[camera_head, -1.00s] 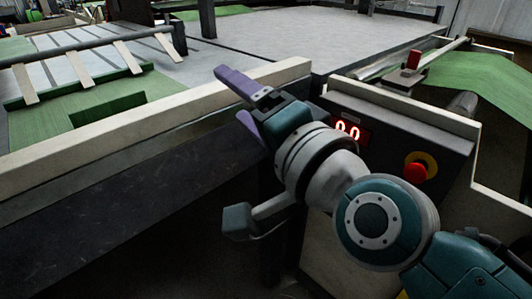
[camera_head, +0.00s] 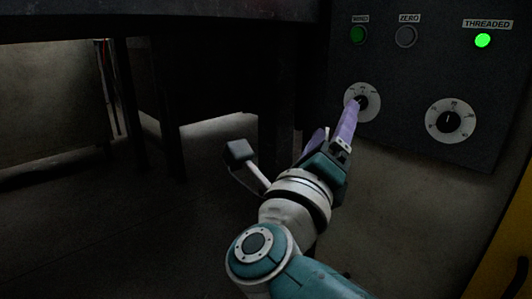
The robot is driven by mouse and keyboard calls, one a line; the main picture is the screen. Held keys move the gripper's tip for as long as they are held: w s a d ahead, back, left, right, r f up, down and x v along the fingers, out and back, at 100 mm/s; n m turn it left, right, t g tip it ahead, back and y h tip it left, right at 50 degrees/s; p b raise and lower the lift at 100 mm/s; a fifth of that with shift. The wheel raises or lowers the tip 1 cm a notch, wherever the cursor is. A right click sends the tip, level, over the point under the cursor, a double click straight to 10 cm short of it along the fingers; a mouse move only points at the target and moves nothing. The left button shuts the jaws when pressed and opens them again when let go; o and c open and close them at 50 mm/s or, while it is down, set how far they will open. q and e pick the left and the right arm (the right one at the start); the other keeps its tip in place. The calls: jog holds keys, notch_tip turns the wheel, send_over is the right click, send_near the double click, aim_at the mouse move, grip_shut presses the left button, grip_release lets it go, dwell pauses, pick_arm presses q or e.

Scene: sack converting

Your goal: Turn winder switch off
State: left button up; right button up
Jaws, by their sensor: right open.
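A dark control panel (camera_head: 420,75) fills the upper right. On its left is a rotary switch with a round white plate (camera_head: 371,108) and a dark knob; one purple finger of my right gripper (camera_head: 338,120) covers part of it. The lettering on the plate is too small to read, and the knob's setting cannot be told. My right gripper is open, with its fingers pointing up at this switch; whether the fingertip touches the knob cannot be told. My left gripper is not in view.
A second white-plated dial (camera_head: 450,121) sits to the right. Above are a dark green button (camera_head: 358,35), a grey button (camera_head: 406,37) marked ZERO and a lit green lamp (camera_head: 482,41) marked THREADED. Dark machine legs (camera_head: 275,100) stand left; a yellow surface (camera_head: 508,250) is lower right.

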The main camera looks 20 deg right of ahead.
pick_arm(q)
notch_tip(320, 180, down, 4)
jog(key=b, duration=0.3)
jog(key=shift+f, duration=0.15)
pick_arm(e)
jog(key=w+d+m+g, duration=0.1)
jog(key=w+d, duration=0.4)
jog(key=d, duration=0.3)
jog(key=shift+w+r+h, duration=0.2)
jog(key=shift+r+h, duration=0.1)
jog(key=shift+h, duration=0.1)
jog(key=shift+c, duration=0.3)
jog(key=c, duration=0.9)
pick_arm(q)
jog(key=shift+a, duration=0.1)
pick_arm(e)
grip_shut()
